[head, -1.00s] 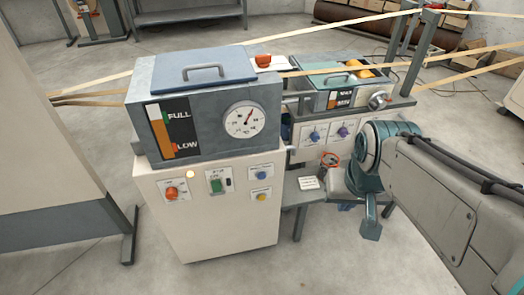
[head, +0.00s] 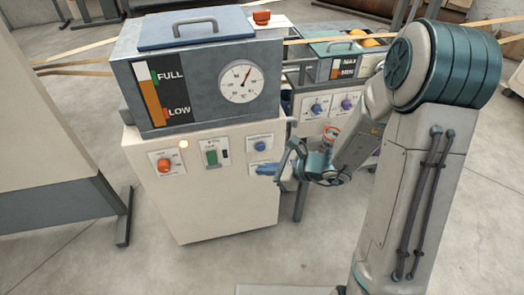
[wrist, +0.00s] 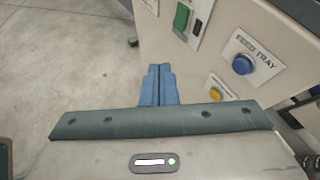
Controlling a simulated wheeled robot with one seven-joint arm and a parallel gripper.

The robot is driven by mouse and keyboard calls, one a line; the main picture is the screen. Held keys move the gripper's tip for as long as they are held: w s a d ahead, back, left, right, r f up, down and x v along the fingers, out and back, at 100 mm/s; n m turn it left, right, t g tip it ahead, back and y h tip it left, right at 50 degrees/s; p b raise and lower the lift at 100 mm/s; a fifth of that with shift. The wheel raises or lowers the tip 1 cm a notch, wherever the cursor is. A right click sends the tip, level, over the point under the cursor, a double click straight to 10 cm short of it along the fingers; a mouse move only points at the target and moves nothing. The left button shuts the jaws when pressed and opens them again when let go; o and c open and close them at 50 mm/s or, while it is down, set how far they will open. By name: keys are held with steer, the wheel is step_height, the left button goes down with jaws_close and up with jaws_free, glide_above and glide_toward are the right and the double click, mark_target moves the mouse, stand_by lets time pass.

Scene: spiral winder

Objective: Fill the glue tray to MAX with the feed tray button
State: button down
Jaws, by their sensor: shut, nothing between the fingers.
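The blue feed tray button (head: 260,146) is on the white cabinet front; the wrist view shows it (wrist: 243,64) under a FEED TRAY label. My gripper (head: 265,169) is shut and empty just below that button in the head view. In the wrist view its blue fingers (wrist: 158,78) are together, left of the button and apart from it in the picture. The glue tray (head: 320,70) is at the back right, with a MAX/MIN gauge (head: 348,67). An orange band shows in the gauge, but its exact level is too small to read.
A yellow button (wrist: 215,95) sits below the feed tray button. A green switch (head: 212,158) and an orange knob (head: 164,165) are farther left. The grey tank (head: 205,105) above has a FULL/LOW gauge (head: 165,95) and a dial (head: 241,81).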

mark_target(261, 147)
steer(key=w+d+f+m+t+h+b, duration=0.1)
steer(key=w+d+f+m+t, duration=0.1)
steer(key=w+f+m, duration=0.2)
step_height(261, 147, down, 4)
steer(key=m, duration=0.3)
steer(key=shift+t, duration=0.4)
steer(key=shift+d, duration=0.1)
steer(key=w+a+p, duration=0.1)
steer(key=w+a, duration=0.1)
steer(key=w, duration=0.6)
steer(key=shift+w+a, duration=0.2)
steer(key=shift+w, duration=0.05)
steer(key=shift+w+f, duration=0.1)
steer(key=shift+w, duration=0.05)
stand_by(1.1)
steer(key=shift+w+a+h, duration=0.15)
steer(key=shift+w+h, duration=0.1)
steer(key=shift+h, duration=0.05)
steer(key=shift+w+a, duration=0.1)
steer(key=shift+w, duration=0.3)
stand_by(1.7)
